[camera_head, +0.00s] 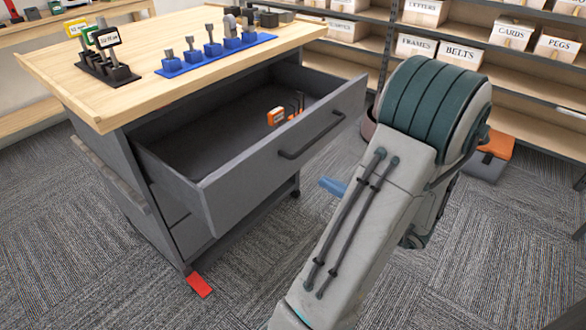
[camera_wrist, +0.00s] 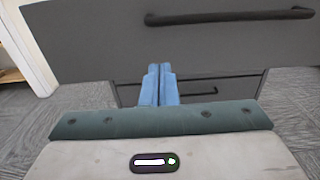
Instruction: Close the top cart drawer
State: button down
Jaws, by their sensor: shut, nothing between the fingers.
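The grey cart (camera_head: 110,160) stands at the left under a light wooden top. Its top drawer (camera_head: 240,185) is pulled well out and open in the head view. The drawer's dark bar handle (camera_head: 312,137) is on its front; the handle also shows in the wrist view (camera_wrist: 230,17). My gripper (camera_wrist: 160,68) is shut and empty, its blue fingers together, pointing at the cart below the handle. In the head view a blue fingertip (camera_head: 332,186) shows right of the drawer front, mostly hidden behind my arm. I cannot tell whether the fingers touch the drawer front.
Orange and dark items (camera_head: 277,116) lie inside the drawer. A blue tool rack (camera_head: 215,54) and a black holder (camera_head: 108,70) stand on the wooden top. Shelves with labelled boxes (camera_head: 453,52) line the back. A red piece (camera_head: 199,285) is by the cart's foot. Carpet in front is clear.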

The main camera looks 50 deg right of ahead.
aim_at(283, 161)
jog(key=w, duration=0.3)
jog(key=w+b, duration=0.1)
jog(key=w, duration=0.3)
jog(key=w+a+b, duration=0.1)
jog(key=w, duration=0.3)
jog(key=shift+w, duration=0.1)
